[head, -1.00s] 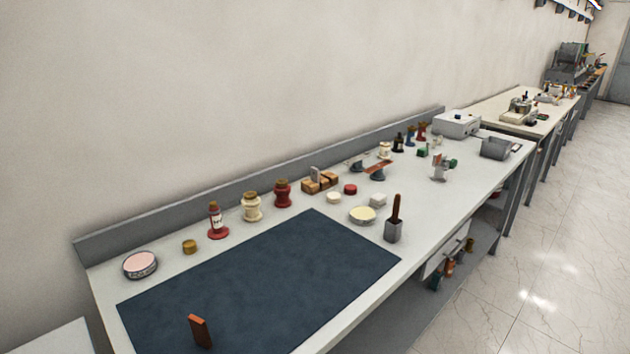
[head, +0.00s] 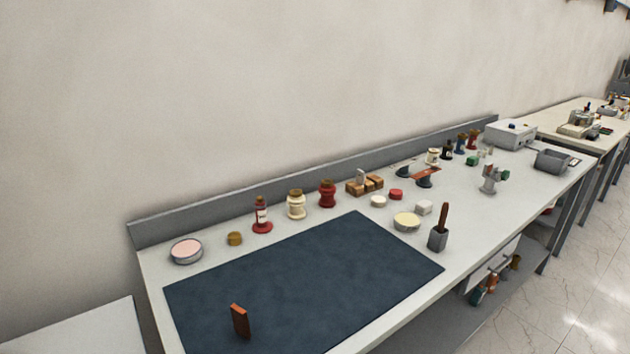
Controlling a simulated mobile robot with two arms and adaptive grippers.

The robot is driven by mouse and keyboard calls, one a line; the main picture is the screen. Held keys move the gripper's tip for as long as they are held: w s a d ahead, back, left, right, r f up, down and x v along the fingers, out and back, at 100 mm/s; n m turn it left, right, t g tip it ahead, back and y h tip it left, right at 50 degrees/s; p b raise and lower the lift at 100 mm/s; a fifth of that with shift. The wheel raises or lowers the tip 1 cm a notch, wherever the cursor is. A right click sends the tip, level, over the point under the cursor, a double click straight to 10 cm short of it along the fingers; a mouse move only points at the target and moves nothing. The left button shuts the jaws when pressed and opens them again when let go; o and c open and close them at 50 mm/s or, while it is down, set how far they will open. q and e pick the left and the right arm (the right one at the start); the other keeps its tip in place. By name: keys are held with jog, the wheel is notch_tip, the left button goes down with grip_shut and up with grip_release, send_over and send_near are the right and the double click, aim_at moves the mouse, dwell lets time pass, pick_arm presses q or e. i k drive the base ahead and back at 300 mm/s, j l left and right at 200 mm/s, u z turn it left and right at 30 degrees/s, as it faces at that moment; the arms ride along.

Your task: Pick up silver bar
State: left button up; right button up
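No bar is clearly silver at this size. A small grey upright piece (head: 361,177) stands at the brown wooden block (head: 372,187) near the middle of the bench; I cannot tell whether it is the silver bar. A copper-coloured bar (head: 240,321) stands upright on the dark blue mat (head: 320,270), near its front left. Neither of my grippers is in view.
The long white bench (head: 470,215) runs along the wall with a grey back rail (head: 250,204). Red and cream spools, a round tin (head: 187,251), a yellow-topped dish (head: 407,222) and a grey holder (head: 438,239) stand around the mat. Most of the mat is bare.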

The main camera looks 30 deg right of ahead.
aim_at(360, 175)
jog(key=l+u, duration=0.7)
jog(key=k+l+u, duration=0.1)
jog(key=l+u, duration=0.25)
